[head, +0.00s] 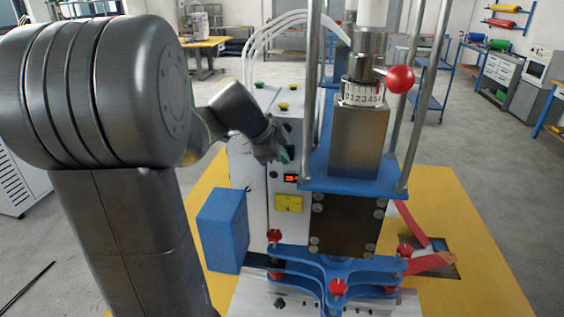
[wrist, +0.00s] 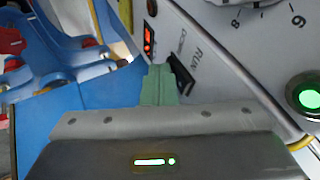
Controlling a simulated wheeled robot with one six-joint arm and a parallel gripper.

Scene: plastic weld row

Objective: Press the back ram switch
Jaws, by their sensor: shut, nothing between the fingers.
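In the wrist view a black switch (wrist: 181,74) sits on the pale panel, beside a short printed label that I cannot read surely. My gripper (wrist: 160,80) has its green fingers shut together, with their tips right beside this switch; I cannot tell whether they touch it. A second small black switch (wrist: 152,7) is farther up the panel, above a red lit display (wrist: 148,41). In the head view my gripper (head: 285,154) is at the white control box (head: 258,195), just above the red display (head: 291,178). The switch by the fingers is hidden there.
A green lit button (wrist: 308,93) and a numbered dial (wrist: 258,4) are on the panel. The blue press frame (head: 350,182) with steel rods stands close right of my gripper. A blue box (head: 222,228) is at lower left. The yellow table (head: 470,260) surrounds the machine.

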